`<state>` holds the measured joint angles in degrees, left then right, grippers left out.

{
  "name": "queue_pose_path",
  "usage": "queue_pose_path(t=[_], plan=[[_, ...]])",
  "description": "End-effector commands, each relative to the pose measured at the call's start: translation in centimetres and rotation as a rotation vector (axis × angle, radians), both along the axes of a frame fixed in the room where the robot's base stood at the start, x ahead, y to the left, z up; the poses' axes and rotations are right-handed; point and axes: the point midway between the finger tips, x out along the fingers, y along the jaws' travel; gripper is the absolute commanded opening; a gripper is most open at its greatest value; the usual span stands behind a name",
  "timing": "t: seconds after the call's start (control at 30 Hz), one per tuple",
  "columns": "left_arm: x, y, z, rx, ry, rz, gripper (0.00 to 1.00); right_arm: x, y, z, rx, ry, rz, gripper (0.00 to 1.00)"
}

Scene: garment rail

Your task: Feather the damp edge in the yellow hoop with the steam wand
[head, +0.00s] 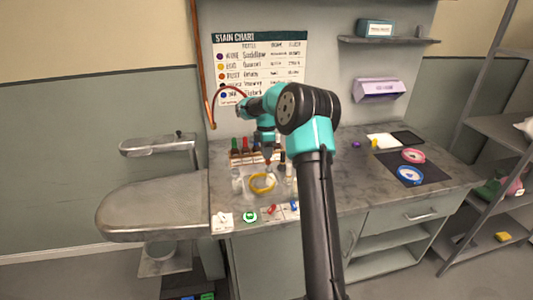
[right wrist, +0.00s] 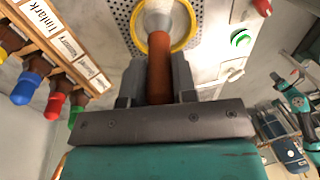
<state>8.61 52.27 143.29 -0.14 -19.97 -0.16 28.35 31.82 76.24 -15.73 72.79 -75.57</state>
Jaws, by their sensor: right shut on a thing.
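The yellow hoop (head: 262,191) lies near the front of the counter, and it also shows in the right wrist view (right wrist: 192,38). In the head view my right gripper (head: 267,156) is just above and behind the hoop; the gap to the cloth cannot be judged. My left gripper is not in view.
A rack of coloured-cap bottles (head: 243,152) stands behind the hoop. A green-ringed disc (head: 250,216) and small red and blue items lie in front. A dark mat (head: 432,172) with pink and blue hoops is at right. A metal pressing board (head: 155,205) is at left.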

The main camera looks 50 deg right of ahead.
Motion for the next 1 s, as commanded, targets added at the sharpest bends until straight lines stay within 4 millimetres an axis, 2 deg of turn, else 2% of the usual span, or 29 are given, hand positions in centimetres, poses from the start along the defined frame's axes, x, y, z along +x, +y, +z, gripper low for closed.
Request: queue_pose_path(t=[0.27,1.0], plan=[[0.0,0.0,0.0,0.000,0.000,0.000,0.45,0.0,0.0,0.4,-0.001,-0.002,0.000,0.00],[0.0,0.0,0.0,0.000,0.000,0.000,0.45,0.0,0.0,6.0,-0.001,-0.002,0.000,0.00]])
